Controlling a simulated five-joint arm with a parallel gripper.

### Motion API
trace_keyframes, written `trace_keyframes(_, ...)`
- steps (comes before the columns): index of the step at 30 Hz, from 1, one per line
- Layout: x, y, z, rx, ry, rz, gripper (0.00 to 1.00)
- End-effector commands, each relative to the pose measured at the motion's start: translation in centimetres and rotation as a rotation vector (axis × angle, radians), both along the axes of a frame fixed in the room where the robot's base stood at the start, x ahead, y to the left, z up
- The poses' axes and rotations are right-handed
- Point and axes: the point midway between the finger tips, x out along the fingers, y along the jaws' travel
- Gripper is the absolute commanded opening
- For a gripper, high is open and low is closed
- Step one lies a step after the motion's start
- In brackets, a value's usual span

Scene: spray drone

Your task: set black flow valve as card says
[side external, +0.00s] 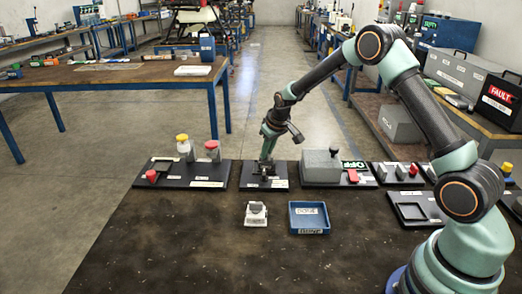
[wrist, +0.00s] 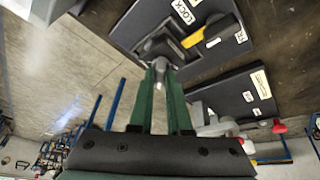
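My gripper (side external: 266,168) reaches down to a black base plate (side external: 250,184) at the far middle of the dark table. In the wrist view, its green fingertips (wrist: 160,68) meet a dark grey knob-like part (wrist: 163,42). A light grey tip of this part lies between the fingertips; I cannot tell if they grip it. I cannot make out for sure that this part is the black flow valve, as the gripper covers much of it in the side view. A yellow lever (wrist: 195,38) lies beside it, near a LOCK label. I cannot pick out a readable card.
A small white block with a grey top (side external: 256,214) and a blue tray (side external: 309,231) stand nearer the front. A grey box (side external: 320,166) and red-handled parts (side external: 353,175) are to the right.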

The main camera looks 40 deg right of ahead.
Motion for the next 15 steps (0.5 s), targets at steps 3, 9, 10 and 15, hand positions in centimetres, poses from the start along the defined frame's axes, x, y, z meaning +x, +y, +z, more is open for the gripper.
trace_keyframes(3,-0.04,-0.06,-0.02,0.0,0.001,-0.001,0.0)
trace_keyframes(9,-0.06,-0.06,-0.03,0.016,-0.003,-0.041,0.0)
trace_keyframes(10,-0.05,-0.05,-0.02,0.024,-0.006,-0.06,0.0)
trace_keyframes(15,0.0,0.08,-0.01,0.083,-0.018,-0.207,0.0)
